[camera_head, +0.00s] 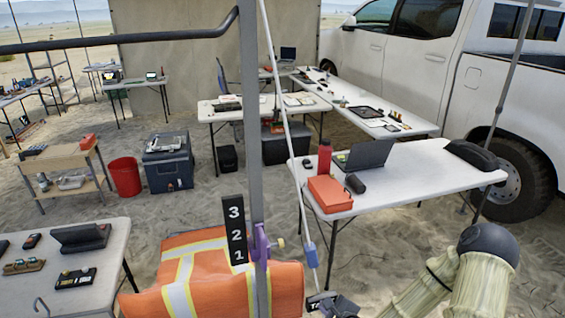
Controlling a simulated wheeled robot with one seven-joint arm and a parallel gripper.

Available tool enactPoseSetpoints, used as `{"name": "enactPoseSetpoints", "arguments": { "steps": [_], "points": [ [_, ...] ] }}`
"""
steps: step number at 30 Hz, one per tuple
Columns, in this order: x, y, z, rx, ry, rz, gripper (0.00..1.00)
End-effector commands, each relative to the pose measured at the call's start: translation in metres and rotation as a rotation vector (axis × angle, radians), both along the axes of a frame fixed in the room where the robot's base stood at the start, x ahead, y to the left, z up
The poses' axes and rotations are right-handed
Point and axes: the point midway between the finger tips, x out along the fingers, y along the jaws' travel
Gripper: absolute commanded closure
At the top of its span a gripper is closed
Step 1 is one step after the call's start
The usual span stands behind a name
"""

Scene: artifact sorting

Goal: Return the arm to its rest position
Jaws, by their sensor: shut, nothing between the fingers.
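Part of my arm (484,272) shows at the lower right, with pale ribbed links and a dark rounded joint. The bent links run down out of the bottom edge. My gripper cannot be made out in this view, so what its fingers touch is hidden. The arm shows in front of the sandy ground, below the white table (430,178) at the right.
An orange vest (200,275) with reflective strips, a grey pole (252,120) and a black 3-2-1 sign (236,230) stand close in front. A dark lettered object (335,305) lies at the bottom. A second table (60,235) is at left. Sand between is open.

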Motion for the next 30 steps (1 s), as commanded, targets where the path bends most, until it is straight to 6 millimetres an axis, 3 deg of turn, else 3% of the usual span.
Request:
{"name": "enactPoseSetpoints", "arguments": {
  "steps": [8, 14, 21, 30],
  "points": [
    [-0.024, -0.003, 0.011, -0.512, 0.051, 0.440, 1.00],
    [-0.042, -0.014, 0.034, -0.817, 0.083, 0.731, 1.00],
    [-0.067, -0.027, 0.077, -1.101, 0.115, 1.058, 1.00],
    [-0.111, -0.032, 0.141, -1.322, 0.107, 1.443, 1.00]
  ]
}}
